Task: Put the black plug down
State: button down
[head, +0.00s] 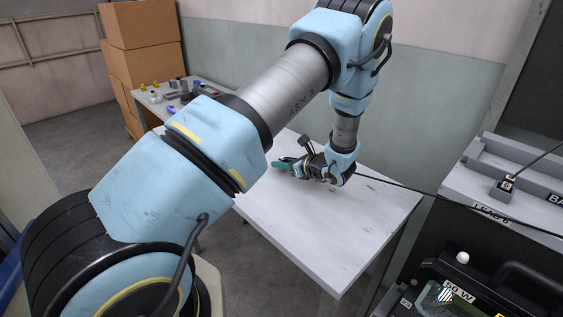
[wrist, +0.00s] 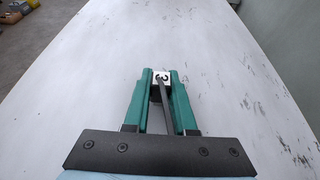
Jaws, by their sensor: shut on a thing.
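My gripper (head: 281,164) is low over the white table, its green fingers pointing left in the head view. In the wrist view my gripper (wrist: 161,76) is shut on the black plug (wrist: 162,84), which sits between the fingertips. A white label with a dark mark shows on the plug. A dark lead runs from it back between the fingers. I cannot tell whether the plug touches the table (head: 310,236). In the head view the plug is too small or hidden to make out.
A black 50 W housing (head: 500,290) stands below. Small parts lie on a back table (head: 205,88). The white table's front is clear.

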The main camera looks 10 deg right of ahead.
jog(key=shift+f, duration=0.1)
jog(key=shift+f, duration=0.15)
jog(key=c, duration=0.7)
grip_release()
jog(key=shift+c, duration=0.2)
